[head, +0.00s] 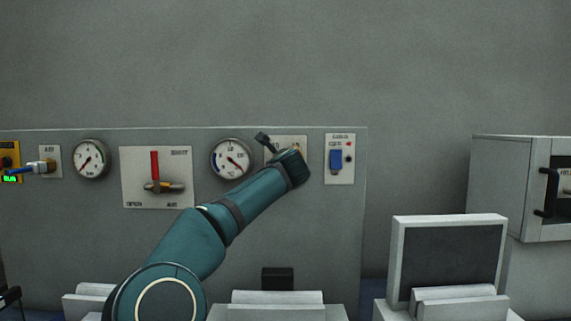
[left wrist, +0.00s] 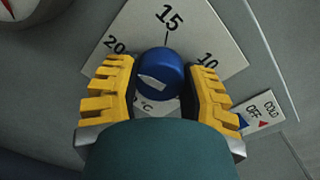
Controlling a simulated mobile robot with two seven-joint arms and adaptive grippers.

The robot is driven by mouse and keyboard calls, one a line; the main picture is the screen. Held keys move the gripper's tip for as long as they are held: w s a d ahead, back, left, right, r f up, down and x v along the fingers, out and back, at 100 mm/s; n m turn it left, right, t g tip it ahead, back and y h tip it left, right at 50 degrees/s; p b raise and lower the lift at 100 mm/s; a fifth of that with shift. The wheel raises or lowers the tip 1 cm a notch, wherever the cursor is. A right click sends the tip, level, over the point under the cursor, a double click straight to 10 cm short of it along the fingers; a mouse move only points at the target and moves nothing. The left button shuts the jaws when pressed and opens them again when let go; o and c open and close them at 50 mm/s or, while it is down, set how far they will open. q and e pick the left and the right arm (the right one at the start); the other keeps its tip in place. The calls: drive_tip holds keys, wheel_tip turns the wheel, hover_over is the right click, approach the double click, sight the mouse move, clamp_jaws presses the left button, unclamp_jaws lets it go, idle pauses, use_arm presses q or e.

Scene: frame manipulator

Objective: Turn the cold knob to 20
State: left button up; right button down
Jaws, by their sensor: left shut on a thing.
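The cold knob (left wrist: 165,66) is a round blue knob with a pale mark on its face, in the middle of the left wrist view. It sits on a white tilted-looking dial plate (left wrist: 205,30) reading 20 at left, 15 at top and 10 at right. My left gripper (left wrist: 158,82) has its yellow ribbed fingers on either side of the knob, shut on it. I cannot tell exactly which number the mark points to. In the head view my left gripper (head: 290,160) hides the knob, and only part of the plate (head: 299,141) shows. My right gripper is not in view.
A COLD/OFF switch plate (head: 340,172) with a blue switch is just right of my gripper. A round gauge (head: 231,158) and a red-lever plate (head: 157,196) are to the left on the grey panel (head: 100,215). A white cabinet (head: 500,180) stands at right.

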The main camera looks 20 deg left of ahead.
use_arm(q)
drive_tip(key=shift+r+n, duration=0.25)
drive_tip(key=shift+n, duration=0.25)
drive_tip(key=o, duration=1.2)
drive_tip(key=shift+f, duration=0.1)
drive_tip(key=v, duration=1.2)
